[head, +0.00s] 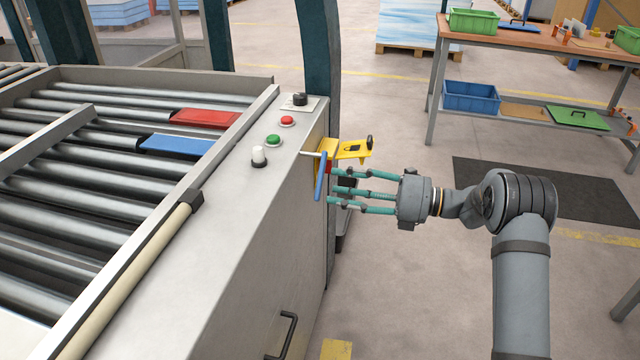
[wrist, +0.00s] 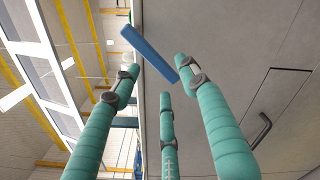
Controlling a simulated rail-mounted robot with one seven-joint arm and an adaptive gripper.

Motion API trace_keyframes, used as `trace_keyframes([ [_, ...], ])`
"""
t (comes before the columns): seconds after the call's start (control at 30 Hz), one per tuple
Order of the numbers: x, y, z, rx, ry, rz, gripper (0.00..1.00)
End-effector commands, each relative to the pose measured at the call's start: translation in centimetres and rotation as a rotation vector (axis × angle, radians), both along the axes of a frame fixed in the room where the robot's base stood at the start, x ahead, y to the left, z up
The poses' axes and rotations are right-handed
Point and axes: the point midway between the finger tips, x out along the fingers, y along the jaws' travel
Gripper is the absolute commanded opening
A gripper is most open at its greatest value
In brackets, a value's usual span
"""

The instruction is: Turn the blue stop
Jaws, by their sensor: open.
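A slim blue bar (head: 320,176), the blue stop, hangs close to upright from a metal rod at a yellow bracket (head: 350,150) on the machine's right side. My gripper (head: 335,188) has three teal fingers, spread open and empty. It points left at the bar, with the fingertips just right of it. In the wrist view the blue stop (wrist: 149,54) lies slanted just beyond the fingertips of my gripper (wrist: 160,78). I cannot tell whether a finger touches it. A small red part shows behind the bar by the bracket.
The machine's top edge carries a black knob (head: 300,99), a red button (head: 287,120), a green button (head: 273,140) and a white one (head: 259,156). A red block (head: 205,118) and a blue block (head: 178,145) lie on the rollers. A workbench (head: 530,40) stands back right.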

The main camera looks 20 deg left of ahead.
Motion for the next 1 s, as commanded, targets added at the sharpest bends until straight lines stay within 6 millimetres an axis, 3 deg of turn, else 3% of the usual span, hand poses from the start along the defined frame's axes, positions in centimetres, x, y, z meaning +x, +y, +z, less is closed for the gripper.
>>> trace_keyframes([
  [0.1, -0.2, 2.3, 0.0, 0.000, 0.000, 0.003, 0.44],
  [0.33, -0.3, 4.9, 0.0, 0.000, -0.001, 0.000, 0.44],
  [0.7, -0.3, 5.4, 0.0, 0.000, 0.000, -0.001, 0.43],
  [1.0, -0.3, 5.3, 0.0, 0.000, 0.000, -0.001, 0.26],
])
